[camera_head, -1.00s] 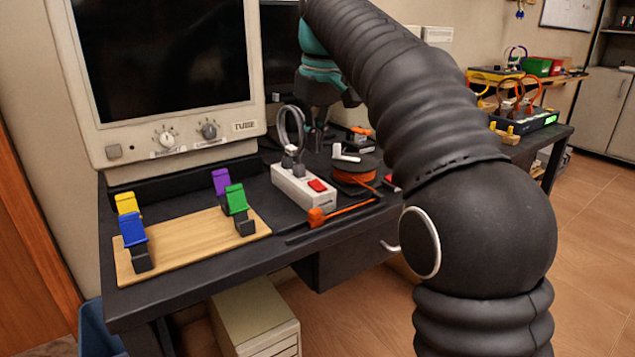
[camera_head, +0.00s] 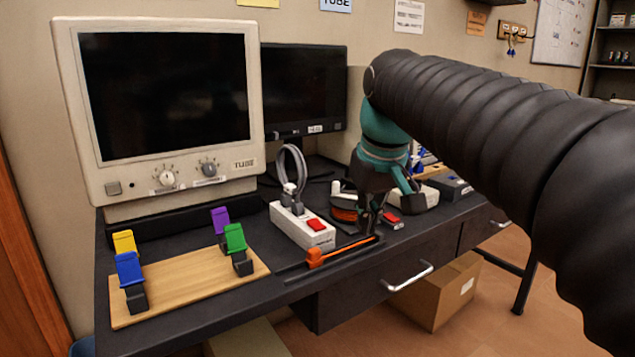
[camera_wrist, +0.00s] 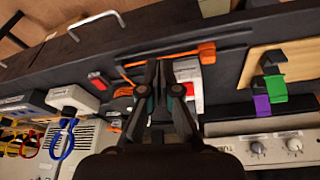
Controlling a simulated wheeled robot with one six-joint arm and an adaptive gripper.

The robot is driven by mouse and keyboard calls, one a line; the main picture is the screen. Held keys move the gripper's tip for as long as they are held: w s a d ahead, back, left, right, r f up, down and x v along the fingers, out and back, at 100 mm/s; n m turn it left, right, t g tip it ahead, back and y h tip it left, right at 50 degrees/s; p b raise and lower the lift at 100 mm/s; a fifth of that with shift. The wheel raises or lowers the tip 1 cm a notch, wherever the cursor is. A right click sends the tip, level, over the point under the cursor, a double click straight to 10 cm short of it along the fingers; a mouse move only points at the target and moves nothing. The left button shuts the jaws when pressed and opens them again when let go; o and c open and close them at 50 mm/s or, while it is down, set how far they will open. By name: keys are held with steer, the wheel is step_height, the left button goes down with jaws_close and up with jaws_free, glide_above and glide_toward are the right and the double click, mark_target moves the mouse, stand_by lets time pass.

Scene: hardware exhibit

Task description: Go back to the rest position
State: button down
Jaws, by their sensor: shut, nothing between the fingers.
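My gripper (camera_head: 371,217) is at the end of my dark ribbed arm with teal wrist parts, above the front part of the black desk (camera_head: 213,309). It is shut and empty. In the wrist view its dark fingers (camera_wrist: 161,68) point toward the desk's front edge, near an orange-handled tool (camera_wrist: 206,54). The white power strip (camera_head: 301,228) with a red switch stands just left of the gripper in the head view. A grey cable plug stands in the strip. The orange spool (camera_head: 345,208) is partly hidden behind the gripper.
A wooden board (camera_head: 187,287) with several coloured clips lies at the left. A large TUBE monitor (camera_head: 165,100) and a dark monitor (camera_head: 303,90) stand behind. A drawer handle (camera_head: 408,278) sticks out in front. A cardboard box (camera_head: 433,292) stands on the floor.

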steer(key=s+d+f+m+t, duration=0.1)
steer(key=s+d+f, duration=0.3)
steer(key=s+f, duration=0.5)
steer(key=s+d+f+m+t, duration=0.1)
steer(key=s+d+f+m, duration=0.2)
steer(key=s+f, duration=0.6)
steer(key=shift+d+f+t+h, duration=0.3)
steer(key=shift+d+f+h, duration=0.1)
steer(key=shift+d, duration=0.05)
steer(key=shift+s, duration=0.1)
